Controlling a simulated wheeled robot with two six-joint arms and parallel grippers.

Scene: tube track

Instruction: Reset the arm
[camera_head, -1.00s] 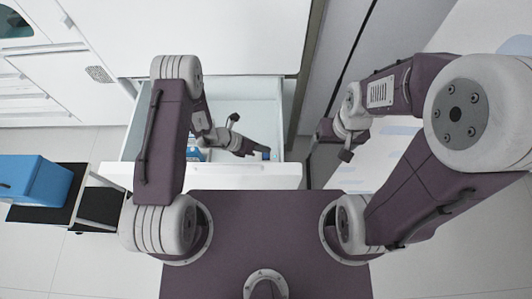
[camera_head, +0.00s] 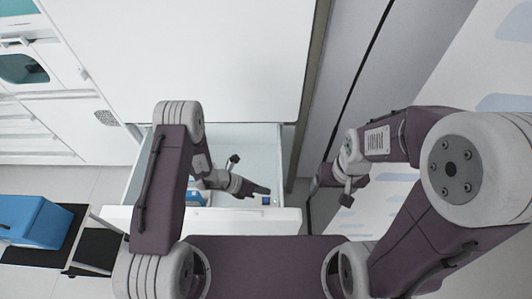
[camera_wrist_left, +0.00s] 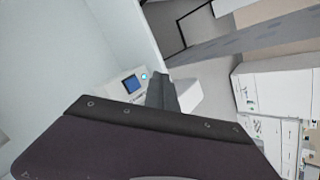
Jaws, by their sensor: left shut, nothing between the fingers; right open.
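My left gripper (camera_head: 262,189) is over the open white drawer (camera_head: 235,217), near its right side. It is shut and empty. In the left wrist view its dark closed fingers (camera_wrist_left: 161,92) point forward, with nothing between them. My right gripper (camera_head: 318,183) is to the right of the drawer, in front of the grey cabinet side. It is open and looks empty, though its fingers are small and partly hidden by the wrist.
A small blue part (camera_head: 266,200) and a blue-and-white item (camera_head: 196,198) show in the drawer. A white device with a blue screen (camera_wrist_left: 132,84) lies beyond the left fingers in the wrist view. A blue box (camera_head: 35,222) stands on a dark surface at left.

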